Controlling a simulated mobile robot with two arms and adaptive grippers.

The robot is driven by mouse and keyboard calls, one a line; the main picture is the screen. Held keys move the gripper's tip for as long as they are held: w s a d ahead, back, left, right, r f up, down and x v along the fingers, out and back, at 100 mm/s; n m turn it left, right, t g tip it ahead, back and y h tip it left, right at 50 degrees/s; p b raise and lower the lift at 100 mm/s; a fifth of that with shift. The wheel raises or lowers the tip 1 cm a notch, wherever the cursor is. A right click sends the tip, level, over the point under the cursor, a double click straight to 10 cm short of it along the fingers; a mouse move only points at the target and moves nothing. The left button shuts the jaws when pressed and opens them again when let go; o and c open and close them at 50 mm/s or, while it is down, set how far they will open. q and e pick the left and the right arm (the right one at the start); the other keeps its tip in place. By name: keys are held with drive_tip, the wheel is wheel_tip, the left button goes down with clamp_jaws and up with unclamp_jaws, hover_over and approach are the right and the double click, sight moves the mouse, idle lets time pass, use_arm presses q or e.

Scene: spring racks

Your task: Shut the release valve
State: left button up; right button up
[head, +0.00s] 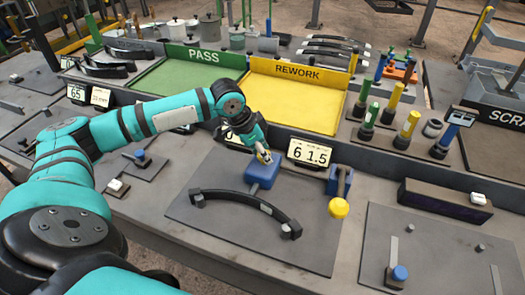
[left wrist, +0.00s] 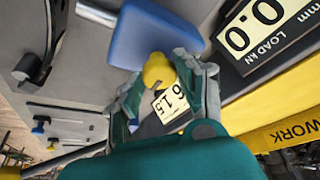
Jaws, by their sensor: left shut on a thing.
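My left gripper (head: 264,157) is shut at the blue block (head: 261,174) on the dark plate. In the left wrist view its fingers (left wrist: 165,82) are around a yellow knob (left wrist: 158,70), beside the blue block (left wrist: 150,35). The fingers hide most of this knob in the head view. Another yellow knob (head: 339,208) sits in front of a blue post (head: 340,180) to the right. No label shows which part is the release valve. A curved black spring (head: 247,205) lies on the plate in front of the block. My right gripper is not in view.
A display reading 6 1.5 (head: 310,153) stands behind the plate, with another partly hidden behind my arm. The green PASS tray (head: 190,58) and yellow REWORK tray (head: 297,90) lie behind. Several coloured-handled tools stand right. A second plate (head: 440,240) lies at front right.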

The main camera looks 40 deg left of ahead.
use_arm(q)
drive_tip(key=shift+c, duration=0.7)
drive_tip(key=shift+r+m+p, duration=0.2)
drive_tip(key=shift+m+p, duration=0.1)
drive_tip(key=shift+p, duration=0.4)
drive_tip(key=m+h+p, duration=0.1)
drive_tip(key=m+p, duration=0.1)
drive_tip(key=p, duration=0.1)
drive_tip(key=shift+r+m+g+p, duration=0.1)
drive_tip(key=shift+m+g+p, duration=0.25)
drive_tip(key=shift+m+g, duration=0.05)
drive_tip(key=m+g+p, duration=0.1)
drive_tip(key=m, duration=0.1)
drive_tip(key=shift+w+a+m+h, duration=0.1)
drive_tip(key=shift+w+m+h, duration=0.05)
drive_tip(key=shift+m+h, duration=0.25)
drive_tip(key=shift+f+m+g, duration=0.2)
drive_tip(key=shift+m+g, duration=0.1)
drive_tip(key=shift+m, duration=0.6)
drive_tip(key=m+g, duration=0.1)
drive_tip(key=m, duration=0.1)
drive_tip(key=shift+w+m, duration=0.1)
drive_tip(key=shift+m, duration=0.2)
drive_tip(key=m+g+b, duration=0.1)
drive_tip(key=m+g, duration=0.1)
drive_tip(key=m, duration=0.3)
drive_tip(key=shift+w, duration=0.1)
drive_tip(key=shift+m+g+b, duration=0.3)
drive_tip(key=shift+m+b, duration=0.05)
drive_tip(key=shift+m, duration=0.65)
